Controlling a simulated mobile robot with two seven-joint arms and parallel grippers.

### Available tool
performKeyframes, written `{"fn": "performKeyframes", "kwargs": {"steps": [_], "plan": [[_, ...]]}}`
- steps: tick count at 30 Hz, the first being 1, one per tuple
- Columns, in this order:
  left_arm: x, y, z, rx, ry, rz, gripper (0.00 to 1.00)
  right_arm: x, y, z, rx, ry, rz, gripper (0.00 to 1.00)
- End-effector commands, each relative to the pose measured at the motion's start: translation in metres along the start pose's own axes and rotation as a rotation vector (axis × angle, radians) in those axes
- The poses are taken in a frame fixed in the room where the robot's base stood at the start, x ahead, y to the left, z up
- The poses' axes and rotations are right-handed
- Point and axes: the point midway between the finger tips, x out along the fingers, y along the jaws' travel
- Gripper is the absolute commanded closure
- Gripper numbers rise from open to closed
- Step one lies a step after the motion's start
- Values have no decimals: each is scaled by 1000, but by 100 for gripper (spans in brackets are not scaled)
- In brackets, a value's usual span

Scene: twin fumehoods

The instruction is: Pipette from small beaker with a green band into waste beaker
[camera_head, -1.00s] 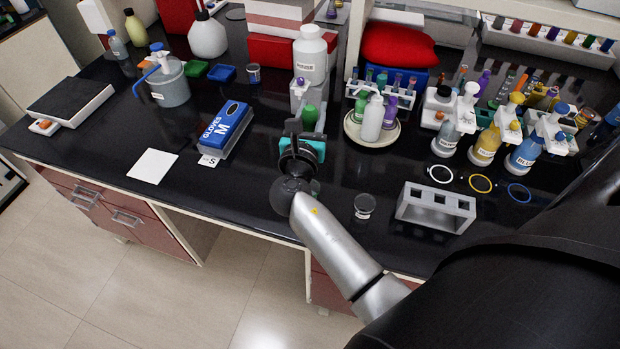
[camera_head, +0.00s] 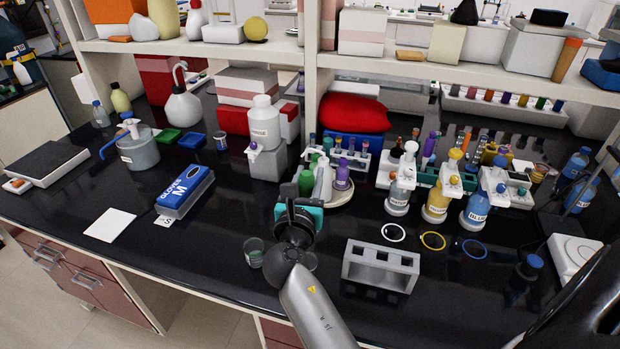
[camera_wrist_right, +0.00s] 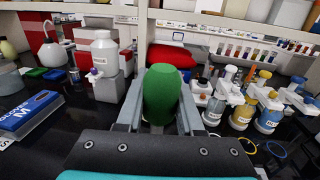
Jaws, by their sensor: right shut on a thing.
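My right gripper (camera_head: 299,205) is shut on a green bulb-shaped thing, probably the pipette's bulb (camera_wrist_right: 161,93), which stands upright between the fingers. Its green top (camera_head: 306,182) shows above the fingers in the head view; its lower part is hidden. A small clear beaker with a greenish tint (camera_head: 254,252) stands on the bench just left of my right wrist. A second small beaker (camera_head: 311,261) is mostly hidden behind my right wrist. I cannot read a label on either, so which is the waste beaker is unclear. My left gripper is out of view.
A grey rack with square holes (camera_head: 381,265) stands right of the gripper. Behind the gripper is a round tray (camera_head: 342,196) with bottles. Wash bottles (camera_head: 436,200) stand back right, with coloured rings before them. The glove box (camera_head: 184,190) is left; bench between it and the beakers is clear.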

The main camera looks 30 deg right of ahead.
Motion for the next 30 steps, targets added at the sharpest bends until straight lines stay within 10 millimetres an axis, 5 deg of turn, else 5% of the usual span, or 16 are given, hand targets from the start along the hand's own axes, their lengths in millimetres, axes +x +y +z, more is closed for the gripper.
{"fn": "performKeyframes", "kwargs": {"steps": [11,30], "plan": [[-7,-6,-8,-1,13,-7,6,0,0,1,-2,0,0,91],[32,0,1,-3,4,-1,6,0,0,-49,0,0,0,91]]}}
